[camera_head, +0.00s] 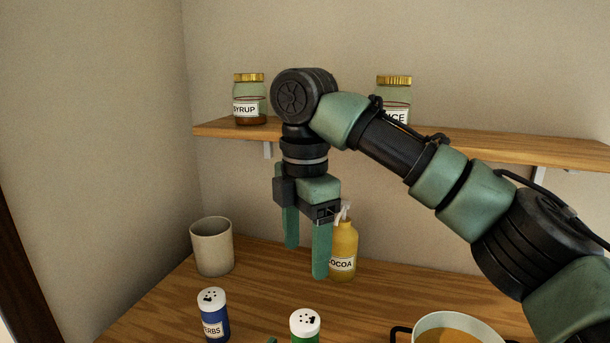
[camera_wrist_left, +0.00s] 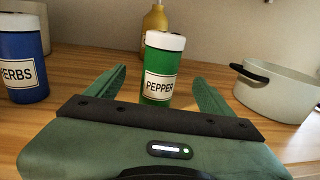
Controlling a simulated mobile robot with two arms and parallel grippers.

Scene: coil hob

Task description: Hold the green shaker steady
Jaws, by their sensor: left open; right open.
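The green shaker has a white top and a "PEPPER" label, and stands upright on the wooden counter. In the head view only its upper part (camera_head: 305,328) shows at the bottom edge. In the left wrist view the shaker (camera_wrist_left: 158,88) appears between the two green fingers of my left gripper (camera_wrist_left: 160,76), which is open. A gap shows on both sides, and I see no finger touching it. My right gripper (camera_head: 306,262) is open and empty, pointing down above the counter, behind the shaker and in front of the cocoa bottle.
A blue herbs shaker (camera_head: 213,315) stands left of the green one. A beige cup (camera_head: 212,247) and a yellow cocoa bottle (camera_head: 343,252) stand farther back. A pot (camera_head: 428,322) is at the right. A shelf (camera_head: 220,130) holds a syrup jar (camera_head: 249,100) and another jar (camera_head: 394,92).

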